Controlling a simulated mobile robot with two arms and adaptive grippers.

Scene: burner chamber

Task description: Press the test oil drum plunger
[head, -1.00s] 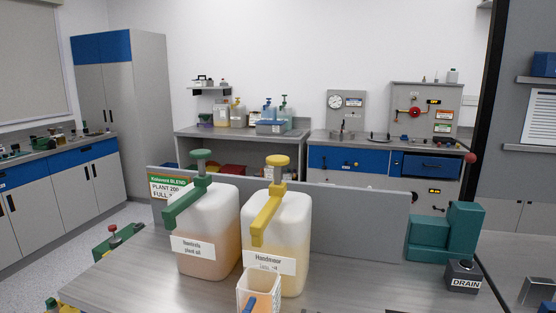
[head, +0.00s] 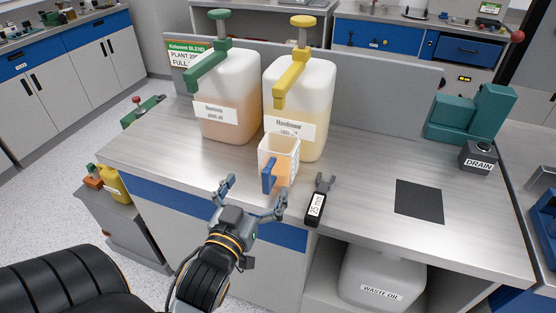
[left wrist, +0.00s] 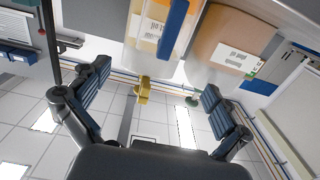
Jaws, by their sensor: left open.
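Two translucent drums stand on the grey bench. The left drum (head: 228,95) holds pinkish oil and has a green plunger (head: 219,16). The right drum (head: 298,88) holds yellowish oil and has a yellow plunger (head: 303,21); its label is only partly readable. Both plungers look raised. A clear cup (head: 281,155) with a blue handle (head: 268,176) stands before the right drum. My left gripper (head: 250,197) is open and empty at the bench's front edge, below and in front of the cup. In the left wrist view, its spread fingers (left wrist: 157,82) show with the drums beyond, apparently inverted. My right gripper is out of view.
A tool marked 25 mm (head: 316,207) lies right of the cup. A dark square pad (head: 419,202), a DRAIN box (head: 478,158) and a teal block unit (head: 470,115) are farther right. A grey panel (head: 385,85) stands behind. A waste oil container (head: 382,273) sits below.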

